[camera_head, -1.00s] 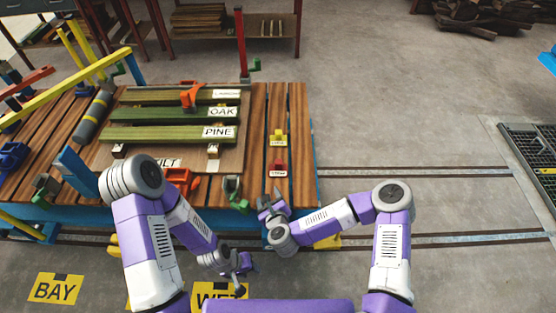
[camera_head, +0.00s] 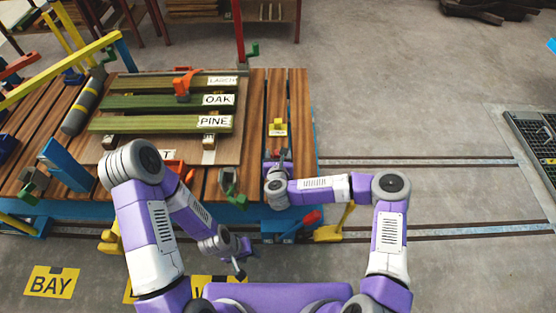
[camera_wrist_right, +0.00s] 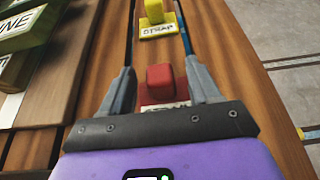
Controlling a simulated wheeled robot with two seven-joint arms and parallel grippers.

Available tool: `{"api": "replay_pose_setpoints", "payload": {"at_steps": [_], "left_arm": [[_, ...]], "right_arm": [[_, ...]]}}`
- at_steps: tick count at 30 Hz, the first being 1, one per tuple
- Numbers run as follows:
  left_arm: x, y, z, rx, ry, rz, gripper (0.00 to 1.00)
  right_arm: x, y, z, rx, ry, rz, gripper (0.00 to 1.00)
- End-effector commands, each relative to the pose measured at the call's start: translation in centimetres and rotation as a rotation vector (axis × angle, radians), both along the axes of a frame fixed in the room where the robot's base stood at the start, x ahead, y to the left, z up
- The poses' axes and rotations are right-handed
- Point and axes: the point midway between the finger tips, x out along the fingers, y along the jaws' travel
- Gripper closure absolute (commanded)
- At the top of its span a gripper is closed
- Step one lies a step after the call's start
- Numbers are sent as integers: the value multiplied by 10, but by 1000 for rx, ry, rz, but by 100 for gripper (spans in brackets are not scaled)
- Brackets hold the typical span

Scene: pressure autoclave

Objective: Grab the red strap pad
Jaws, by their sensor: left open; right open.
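The red strap pad (camera_wrist_right: 160,78) is a small red block on a labelled red base, on the brown slats of the bench. In the right wrist view it appears between the two fingers of my right gripper (camera_wrist_right: 160,68), with a gap on each side. The fingers are open and the label is partly cut off by my gripper body. In the head view my right gripper (camera_head: 277,158) is over the pad's place and mostly hides it. My left gripper (camera_head: 238,264) is open and empty, low in front of the bench.
A yellow strap pad (camera_wrist_right: 156,20) sits just beyond the red one; it also shows in the head view (camera_head: 278,127). Green planks labelled OAK (camera_head: 170,101) and PINE (camera_head: 160,124) lie to the left.

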Motion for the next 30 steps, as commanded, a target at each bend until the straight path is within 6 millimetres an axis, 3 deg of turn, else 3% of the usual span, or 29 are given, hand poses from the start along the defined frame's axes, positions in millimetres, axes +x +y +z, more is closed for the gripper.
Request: {"api": "replay_pose_setpoints", "payload": {"at_steps": [5,16,24,30], "left_arm": [[0,0,1,0,0,0,57],[0,0,1,0,0,0,57],[0,0,3,0,0,0,57],[0,0,17,0,0,0,57]], "right_arm": [[0,0,1,0,0,1,38],[0,0,1,-1,0,0,94],[0,0,5,0,-1,0,94],[0,0,40,0,-3,1,94]]}}
